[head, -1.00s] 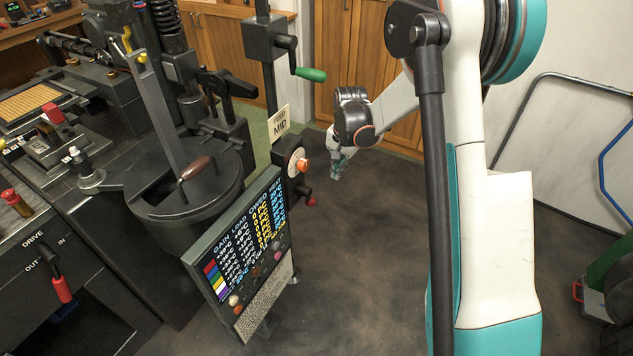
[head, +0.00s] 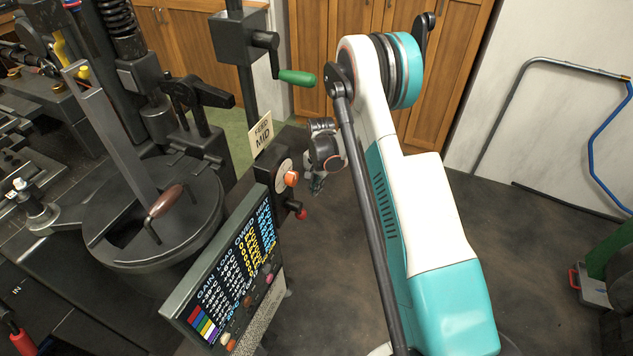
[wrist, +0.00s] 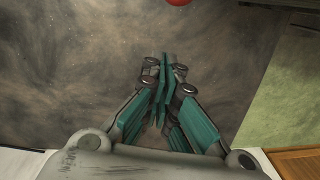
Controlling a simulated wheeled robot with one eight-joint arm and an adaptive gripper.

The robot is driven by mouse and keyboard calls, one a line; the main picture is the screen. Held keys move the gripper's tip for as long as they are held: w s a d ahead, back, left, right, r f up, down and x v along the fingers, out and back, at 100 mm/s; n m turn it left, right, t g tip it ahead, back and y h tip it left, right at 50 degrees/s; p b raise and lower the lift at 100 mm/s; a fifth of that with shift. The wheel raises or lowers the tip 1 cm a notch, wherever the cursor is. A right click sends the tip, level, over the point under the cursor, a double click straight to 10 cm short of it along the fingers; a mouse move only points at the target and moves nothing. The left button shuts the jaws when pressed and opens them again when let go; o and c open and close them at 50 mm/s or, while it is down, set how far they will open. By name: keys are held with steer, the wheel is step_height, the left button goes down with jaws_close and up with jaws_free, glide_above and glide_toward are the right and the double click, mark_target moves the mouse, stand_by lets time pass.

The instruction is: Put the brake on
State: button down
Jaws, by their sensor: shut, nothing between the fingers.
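No control that I can read is labelled as a brake. A red ball knob (head: 301,214) sticks out from the side of the machine, under an orange knob (head: 291,179) on a round dial. A red knob also shows at the top edge of the wrist view (wrist: 179,2), beyond my fingertips. My gripper (head: 316,186) hangs over the dark floor, just right of these knobs and apart from them. In the wrist view its teal fingers (wrist: 163,68) are together and hold nothing.
A tilted display panel (head: 228,279) stands in front of the knobs. A green-handled crank (head: 297,77) juts out above, over a FEED MID sign (head: 262,134).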

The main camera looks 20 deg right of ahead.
steer(key=s+a+f+b, duration=0.2)
steer(key=a, duration=0.1)
steer(key=shift+a+f, duration=0.2)
steer(key=shift+f, duration=0.15)
steer(key=shift+a, duration=0.1)
